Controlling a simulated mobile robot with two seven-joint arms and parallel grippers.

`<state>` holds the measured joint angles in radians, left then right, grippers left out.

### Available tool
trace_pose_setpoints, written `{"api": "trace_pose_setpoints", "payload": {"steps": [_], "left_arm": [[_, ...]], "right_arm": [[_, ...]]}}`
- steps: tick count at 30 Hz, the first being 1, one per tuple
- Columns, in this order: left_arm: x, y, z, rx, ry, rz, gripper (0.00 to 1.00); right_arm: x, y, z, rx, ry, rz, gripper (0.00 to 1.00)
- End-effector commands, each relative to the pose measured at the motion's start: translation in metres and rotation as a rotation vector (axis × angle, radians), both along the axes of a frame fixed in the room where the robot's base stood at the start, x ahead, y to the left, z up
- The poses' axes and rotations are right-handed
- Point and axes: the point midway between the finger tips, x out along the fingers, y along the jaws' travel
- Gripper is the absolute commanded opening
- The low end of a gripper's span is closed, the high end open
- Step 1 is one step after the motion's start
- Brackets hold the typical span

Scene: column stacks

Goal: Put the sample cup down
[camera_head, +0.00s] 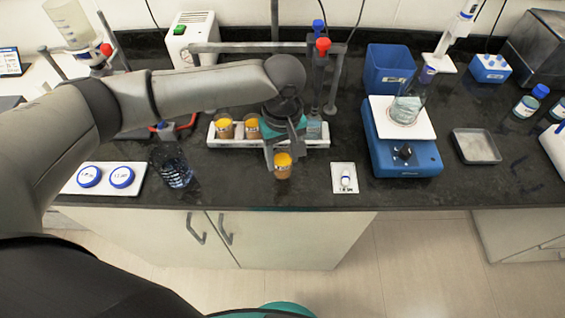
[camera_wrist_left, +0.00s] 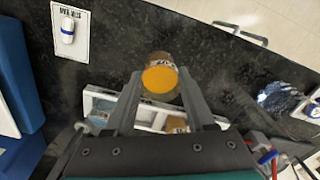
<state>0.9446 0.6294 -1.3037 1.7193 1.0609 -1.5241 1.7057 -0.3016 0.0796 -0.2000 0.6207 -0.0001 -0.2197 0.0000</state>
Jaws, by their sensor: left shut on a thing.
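The sample cup (camera_head: 283,171) has a yellow-orange lid and a brownish body with a white label. It is upright in front of the white rack, over the black counter; I cannot tell whether its base touches the counter. My left gripper (camera_head: 282,152) is shut on it from above and behind. In the left wrist view the cup's lid (camera_wrist_left: 160,80) shows between the two grey fingertips. My right gripper is not in view.
The white rack (camera_head: 320,143) holds two similar yellow-lidded cups (camera_head: 224,130). A blue scale (camera_head: 405,158) with a beaker is farther right. The counter's front edge is near.

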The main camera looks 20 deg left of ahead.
Motion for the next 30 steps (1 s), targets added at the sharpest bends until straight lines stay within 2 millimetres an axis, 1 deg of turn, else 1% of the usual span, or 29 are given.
{"api": "trace_pose_setpoints", "payload": {"steps": [1,3,5,16,17,24,30], "left_arm": [[-0.001,0.000,-0.011,0.002,0.004,0.000,0.00],[-0.001,0.000,-0.022,0.001,0.003,-0.001,0.00],[-0.001,0.000,-0.027,0.001,0.002,-0.001,0.00],[0.000,0.000,-0.030,0.000,0.001,-0.001,0.00],[0.000,0.000,-0.030,-0.001,0.001,-0.001,0.57],[0.000,0.000,-0.030,0.001,0.001,-0.001,0.84],[0.000,0.000,-0.030,0.001,0.001,-0.001,0.84]], "right_arm": [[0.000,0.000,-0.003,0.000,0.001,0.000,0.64],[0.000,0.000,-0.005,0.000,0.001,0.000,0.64],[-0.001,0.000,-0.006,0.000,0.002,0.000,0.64],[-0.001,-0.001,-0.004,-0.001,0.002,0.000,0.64],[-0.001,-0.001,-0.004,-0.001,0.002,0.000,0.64],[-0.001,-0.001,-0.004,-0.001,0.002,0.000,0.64],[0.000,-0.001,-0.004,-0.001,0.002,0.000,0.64]]}}
